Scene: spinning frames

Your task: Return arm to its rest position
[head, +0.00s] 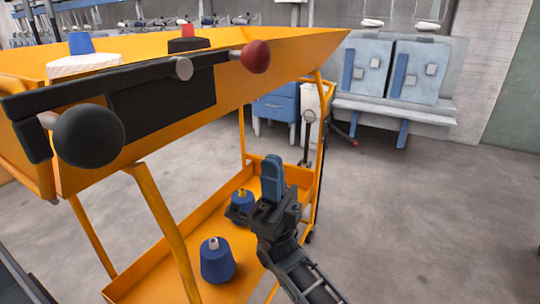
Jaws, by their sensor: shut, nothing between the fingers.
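My gripper (272,178) is in the lower middle of the head view, at the end of my dark arm, pointing up. Its blue fingers are together with nothing between them. It shows in front of the right end of an orange cart's lower shelf (142,284), and whether it touches the cart cannot be told. A blue yarn cone (217,265) stands upright on the lower shelf, left of my gripper. A second blue cone (242,205) stands farther back on that shelf, partly hidden by my gripper.
The cart's orange top (285,45) carries a white spool (84,65) and a dark spool (188,44). A black handle with a dark ball (88,136) and a red ball (256,56) juts from its side. Grey floor (430,220) at the right is clear.

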